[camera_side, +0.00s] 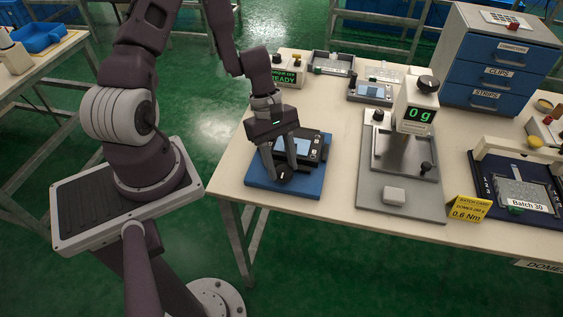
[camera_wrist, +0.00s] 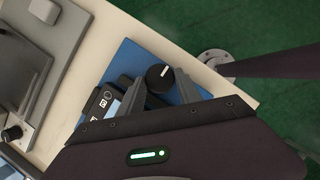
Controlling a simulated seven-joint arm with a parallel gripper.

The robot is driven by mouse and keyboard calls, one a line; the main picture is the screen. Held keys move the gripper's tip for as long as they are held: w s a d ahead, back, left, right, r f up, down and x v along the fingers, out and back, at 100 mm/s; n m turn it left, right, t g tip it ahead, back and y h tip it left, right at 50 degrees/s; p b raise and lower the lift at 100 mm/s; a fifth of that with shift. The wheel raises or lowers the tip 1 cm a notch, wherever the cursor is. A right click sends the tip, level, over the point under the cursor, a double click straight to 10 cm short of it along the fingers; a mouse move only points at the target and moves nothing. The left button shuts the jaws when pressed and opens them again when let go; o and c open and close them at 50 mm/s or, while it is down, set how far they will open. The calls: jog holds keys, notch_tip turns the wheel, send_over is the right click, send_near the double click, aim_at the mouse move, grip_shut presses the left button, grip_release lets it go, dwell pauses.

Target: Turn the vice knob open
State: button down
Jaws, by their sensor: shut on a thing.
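The vice knob (camera_wrist: 158,78) is round and black with a white pointer line, in the wrist view. It also shows in the side view (camera_side: 285,176), at the front of the blue vice base (camera_side: 256,172). My gripper (camera_side: 281,170) points down over the base, with one finger on each side of the knob, shut on it.
Right of the base stands a grey press (camera_side: 366,190) with a "0 g" display (camera_side: 418,114) and a white block (camera_side: 394,195). A yellow card (camera_side: 468,209) and a dark blue tray (camera_side: 480,180) are farther right. Blue drawers (camera_side: 497,75) stand behind. The table's front edge is close to the base.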

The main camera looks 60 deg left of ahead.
jog(key=c, duration=0.8)
grip_release()
jog(key=shift+c, duration=0.2)
jog(key=v, duration=0.7)
